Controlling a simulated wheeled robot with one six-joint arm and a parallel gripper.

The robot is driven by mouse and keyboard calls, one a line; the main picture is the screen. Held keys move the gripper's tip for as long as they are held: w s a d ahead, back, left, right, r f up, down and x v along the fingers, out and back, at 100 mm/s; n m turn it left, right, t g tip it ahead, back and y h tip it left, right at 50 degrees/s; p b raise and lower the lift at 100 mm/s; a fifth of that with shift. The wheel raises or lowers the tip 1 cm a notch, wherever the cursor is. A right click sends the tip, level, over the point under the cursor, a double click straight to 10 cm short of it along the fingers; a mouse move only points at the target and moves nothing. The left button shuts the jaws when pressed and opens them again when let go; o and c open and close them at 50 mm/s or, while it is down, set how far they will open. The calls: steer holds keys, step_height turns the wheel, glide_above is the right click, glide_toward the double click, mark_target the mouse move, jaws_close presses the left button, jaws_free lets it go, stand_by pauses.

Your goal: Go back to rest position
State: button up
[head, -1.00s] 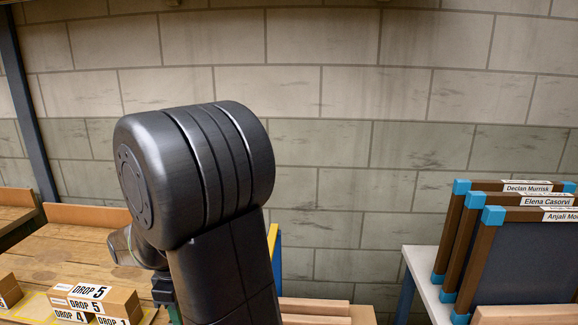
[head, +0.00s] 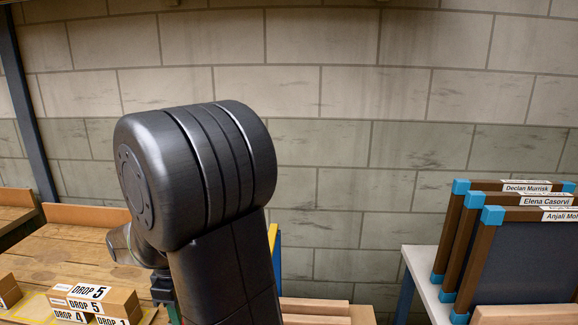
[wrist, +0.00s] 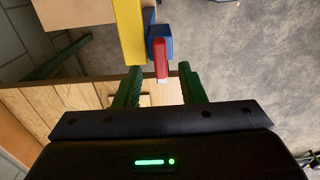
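My gripper (wrist: 158,86) shows in the wrist view with its two green fingers apart and nothing between them that I can see held. A red and white piece on a blue block (wrist: 160,50) shows just beyond the fingertips, beside a yellow post (wrist: 130,30). I cannot tell its exact distance from the fingers. In the head view my dark arm fills the middle and hides most of my gripper and what is behind it.
A wooden bench (head: 50,245) with boxes marked DROP (head: 115,300) is at the left. Name-labelled framed panels (head: 530,250) stand on a white table (head: 425,265) at the right. Wooden planks (head: 315,308) lie low in the middle. A block wall is behind.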

step_height(320, 180, up, 11)
step_height(320, 180, down, 14)
steer(key=shift+f, duration=0.25)
steer(key=m, duration=0.8)
steer(key=shift+w, duration=0.1)
steer(key=shift+m, duration=0.3)
steer(key=shift+d+r+p, duration=0.1)
steer(key=shift+d+p, duration=0.05)
steer(key=shift+p, duration=0.15)
